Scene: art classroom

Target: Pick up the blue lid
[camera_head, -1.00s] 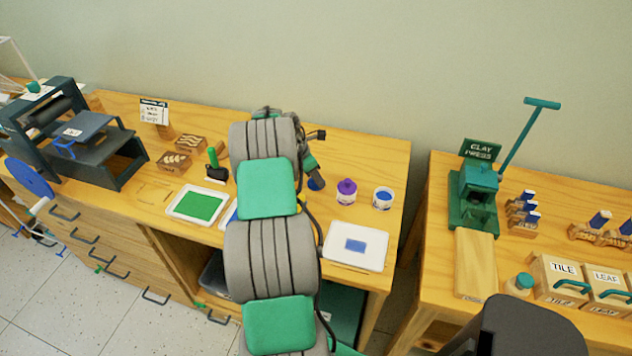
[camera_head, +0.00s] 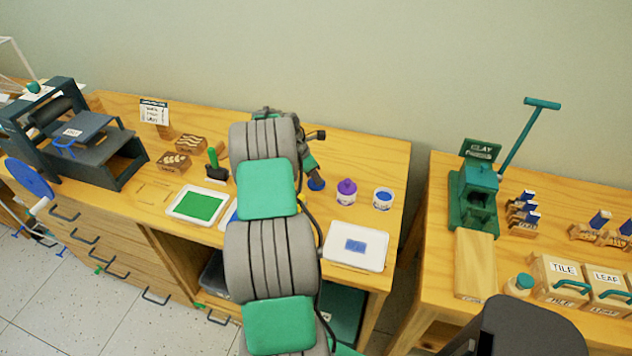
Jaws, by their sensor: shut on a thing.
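The blue lid (camera_head: 316,186) is a small round blue piece on the wooden table, just right of my arm. My gripper (camera_head: 313,176) points down at it from above and is shut on it. The fingertips are small and dark, and part of the lid is hidden behind them. The lid is at or very near the tabletop; I cannot tell if there is a gap. A white jar with blue inside its top (camera_head: 383,199) stands uncovered to the right.
A jar with a purple lid (camera_head: 346,192) stands close right of the lid. A white tray with a blue patch (camera_head: 340,252) lies in front, a green-filled tray (camera_head: 182,217) to the left. A green clay press (camera_head: 474,200) stands on the right table, across a gap.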

